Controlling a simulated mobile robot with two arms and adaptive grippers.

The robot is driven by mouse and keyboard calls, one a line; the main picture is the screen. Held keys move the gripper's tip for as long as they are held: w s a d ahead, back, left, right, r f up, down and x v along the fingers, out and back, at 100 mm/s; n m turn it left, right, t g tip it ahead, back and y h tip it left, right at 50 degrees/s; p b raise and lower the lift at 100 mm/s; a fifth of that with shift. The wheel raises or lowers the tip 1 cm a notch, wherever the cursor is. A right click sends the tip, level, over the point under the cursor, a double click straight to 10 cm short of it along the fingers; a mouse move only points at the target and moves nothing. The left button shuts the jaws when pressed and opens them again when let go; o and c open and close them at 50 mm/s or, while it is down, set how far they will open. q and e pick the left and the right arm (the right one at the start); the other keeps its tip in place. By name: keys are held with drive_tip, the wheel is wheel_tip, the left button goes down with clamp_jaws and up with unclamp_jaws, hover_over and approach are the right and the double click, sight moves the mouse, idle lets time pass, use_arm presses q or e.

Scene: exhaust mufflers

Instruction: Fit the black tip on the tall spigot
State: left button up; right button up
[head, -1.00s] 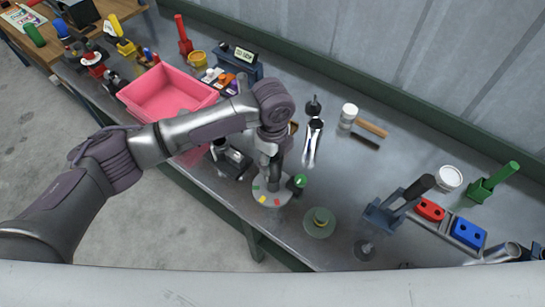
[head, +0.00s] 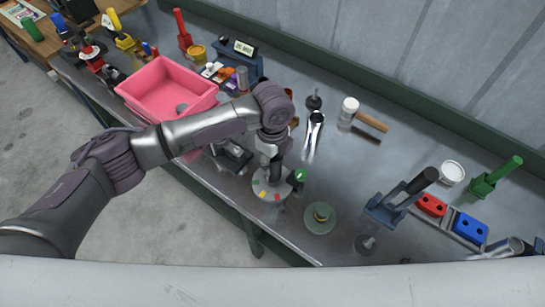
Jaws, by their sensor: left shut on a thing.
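My left gripper (head: 271,172) points down over a round grey disc (head: 262,190) with coloured patches, near the table's front edge. It is shut on a dark thing, mostly hidden by the fingers; I cannot tell whether this is the black tip or whether it touches the disc. A thick black cylinder (head: 423,181) leans in a blue stand (head: 383,209) to the right. I cannot pick out the tall spigot for certain. A short metal stub on a round base (head: 366,243) and a brass stub on a green disc (head: 320,216) stand nearby. My right gripper is not in view.
A pink bin (head: 146,87) stands left, behind my arm. A green knob (head: 301,175) stands close beside the gripper.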

use_arm(q)
drive_tip(key=shift+f+b, duration=0.5)
drive_tip(key=shift+f, duration=0.85)
drive_tip(key=o, duration=1.2)
drive_tip(key=shift+c, duration=0.2)
